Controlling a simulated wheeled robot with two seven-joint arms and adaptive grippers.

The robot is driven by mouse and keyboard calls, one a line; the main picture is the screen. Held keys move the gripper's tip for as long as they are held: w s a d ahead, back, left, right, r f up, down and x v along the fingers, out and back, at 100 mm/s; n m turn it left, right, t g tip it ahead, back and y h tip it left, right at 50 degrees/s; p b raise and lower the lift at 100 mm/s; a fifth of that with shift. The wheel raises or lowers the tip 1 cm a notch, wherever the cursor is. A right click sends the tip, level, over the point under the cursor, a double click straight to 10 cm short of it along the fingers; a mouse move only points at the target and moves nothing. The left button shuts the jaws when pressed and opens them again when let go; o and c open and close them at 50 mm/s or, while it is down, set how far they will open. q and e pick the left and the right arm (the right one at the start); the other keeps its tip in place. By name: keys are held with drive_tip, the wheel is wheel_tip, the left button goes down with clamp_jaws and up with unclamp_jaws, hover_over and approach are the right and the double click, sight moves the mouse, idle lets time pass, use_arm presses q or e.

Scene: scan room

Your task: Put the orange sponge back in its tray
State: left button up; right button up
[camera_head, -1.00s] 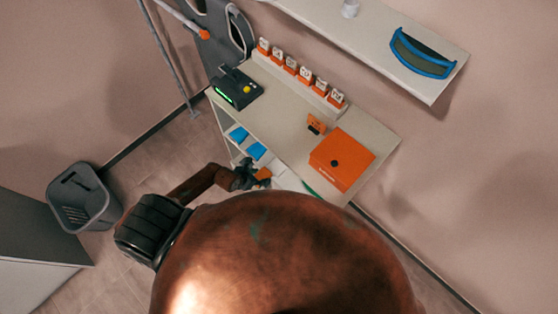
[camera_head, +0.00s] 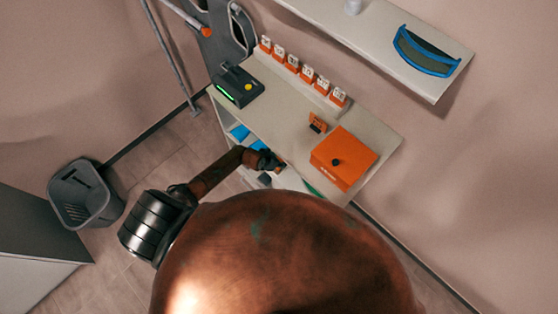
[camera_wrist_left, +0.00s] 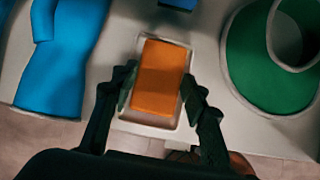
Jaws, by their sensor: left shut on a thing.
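The orange sponge (camera_wrist_left: 160,78) is a rounded block in the left wrist view. My left gripper (camera_wrist_left: 158,95) is shut on it, with one dark finger along each side. The pale tray (camera_wrist_left: 148,129) shows as a rim around the sponge, which lies within its outline. I cannot tell whether the sponge touches the tray floor or is held above it. In the head view my left gripper (camera_head: 268,162) is at the front of the shelf below the counter, and the sponge is hardly visible there. My right gripper is not in view.
A blue item (camera_wrist_left: 65,55) lies left of the tray and a green curved item (camera_wrist_left: 262,65) lies right of it, both close. The counter (camera_head: 283,122) above carries an orange box (camera_head: 343,158) and a dark device (camera_head: 238,86). A grey bin (camera_head: 85,195) stands on the floor.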

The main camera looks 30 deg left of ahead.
use_arm(q)
drive_tip(key=shift+s+f, duration=0.1)
drive_tip(key=shift+s, duration=0.05)
drive_tip(key=o, duration=0.9)
drive_tip(key=shift+o, duration=0.2)
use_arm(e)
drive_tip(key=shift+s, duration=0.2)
use_arm(q)
drive_tip(key=shift+a+r, duration=0.1)
drive_tip(key=shift+r, duration=0.15)
drive_tip(key=p+v, duration=0.2)
drive_tip(key=v, duration=0.5)
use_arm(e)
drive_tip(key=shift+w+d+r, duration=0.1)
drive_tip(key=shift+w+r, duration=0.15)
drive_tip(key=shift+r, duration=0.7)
